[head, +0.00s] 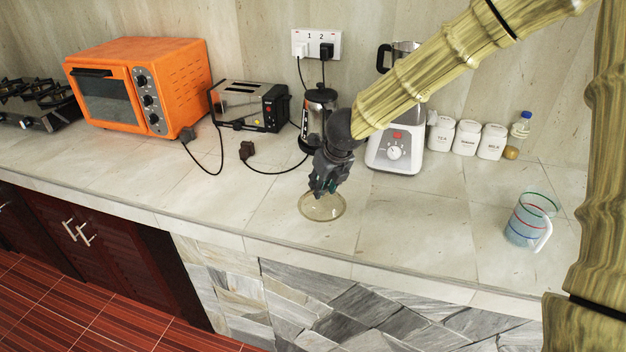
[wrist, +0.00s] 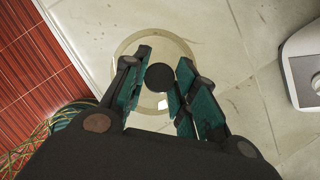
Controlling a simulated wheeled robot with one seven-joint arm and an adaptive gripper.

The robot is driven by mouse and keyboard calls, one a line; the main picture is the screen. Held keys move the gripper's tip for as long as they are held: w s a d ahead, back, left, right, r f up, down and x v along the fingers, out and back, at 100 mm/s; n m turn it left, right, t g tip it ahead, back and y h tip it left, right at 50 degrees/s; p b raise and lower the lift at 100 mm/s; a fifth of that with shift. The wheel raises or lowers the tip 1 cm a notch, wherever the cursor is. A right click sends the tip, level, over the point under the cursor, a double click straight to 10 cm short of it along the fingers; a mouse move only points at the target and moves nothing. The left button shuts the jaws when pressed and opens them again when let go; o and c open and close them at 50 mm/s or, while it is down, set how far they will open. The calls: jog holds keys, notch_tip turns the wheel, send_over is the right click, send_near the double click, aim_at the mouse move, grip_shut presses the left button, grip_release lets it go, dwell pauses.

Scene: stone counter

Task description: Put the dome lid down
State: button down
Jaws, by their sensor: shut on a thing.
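The dome lid (head: 322,208) is a clear glass dome with a pale rim, low over the stone counter near its front edge. In the wrist view its round rim (wrist: 183,48) shows beyond my fingers, with a dark round knob (wrist: 159,77) between them. My gripper (head: 322,190) points down and is shut on the lid by the knob. In the wrist view the teal finger pads (wrist: 158,85) stand on both sides of the knob. I cannot tell whether the rim touches the counter.
A white blender base (head: 394,152) and a French press (head: 318,112) stand behind my gripper. A toaster (head: 250,104), orange oven (head: 140,85) and loose cords lie left. A glass measuring jug (head: 524,225) stands right. The counter (head: 420,225) between lid and jug is clear.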

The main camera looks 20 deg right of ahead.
jog(key=w, duration=0.2)
jog(key=w+p, duration=0.1)
jog(key=w, duration=0.1)
jog(key=w+a+p, duration=0.1)
jog(key=w, duration=0.1)
jog(key=shift+w+f, duration=0.25)
jog(key=shift+s+f, duration=0.1)
jog(key=shift+f, duration=1.7)
jog(key=shift+f, duration=0.1)
jog(key=c, duration=1.1)
grip_release()
jog(key=v, duration=1.2)
